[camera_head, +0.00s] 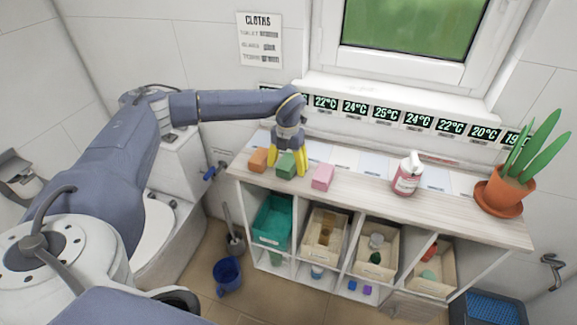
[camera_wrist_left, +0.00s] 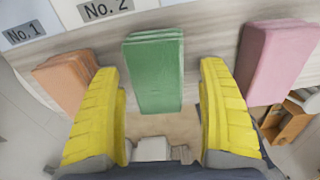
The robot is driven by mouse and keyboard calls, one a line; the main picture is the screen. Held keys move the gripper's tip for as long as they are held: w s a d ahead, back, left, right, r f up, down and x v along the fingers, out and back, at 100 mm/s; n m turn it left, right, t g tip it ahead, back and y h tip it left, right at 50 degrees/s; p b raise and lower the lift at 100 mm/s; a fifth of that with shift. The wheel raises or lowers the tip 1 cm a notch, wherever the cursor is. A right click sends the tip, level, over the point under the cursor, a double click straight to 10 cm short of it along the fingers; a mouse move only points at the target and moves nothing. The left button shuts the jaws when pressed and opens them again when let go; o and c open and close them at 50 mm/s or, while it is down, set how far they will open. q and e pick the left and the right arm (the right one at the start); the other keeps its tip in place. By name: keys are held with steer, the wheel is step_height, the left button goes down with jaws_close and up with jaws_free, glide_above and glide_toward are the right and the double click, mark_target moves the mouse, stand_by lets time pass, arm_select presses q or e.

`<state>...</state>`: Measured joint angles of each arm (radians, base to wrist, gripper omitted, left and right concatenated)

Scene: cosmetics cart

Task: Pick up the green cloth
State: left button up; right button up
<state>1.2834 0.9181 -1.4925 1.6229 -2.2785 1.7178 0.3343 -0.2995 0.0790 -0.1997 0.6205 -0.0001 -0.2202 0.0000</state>
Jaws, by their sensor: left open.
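The green cloth (camera_head: 286,165) is a folded block on the wooden top of the shelf unit, between an orange cloth (camera_head: 258,160) and a pink cloth (camera_head: 322,177). My left gripper (camera_head: 289,171) is over the green cloth, pointing down, with its yellow fingers apart. In the left wrist view the green cloth (camera_wrist_left: 154,72) lies ahead of and between the open fingers (camera_wrist_left: 162,125), with a gap on both sides. The orange cloth (camera_wrist_left: 66,82) is left of the fingers and the pink cloth (camera_wrist_left: 277,60) is to the right. My right gripper is not seen.
Temperature displays (camera_head: 384,114) line the wall behind. Bins such as the teal one (camera_head: 272,222) sit below. A blue bucket (camera_head: 228,274) is on the floor.

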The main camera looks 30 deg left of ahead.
arm_select(q)
steer(key=shift+f, duration=0.55)
steer(key=c, duration=1.3)
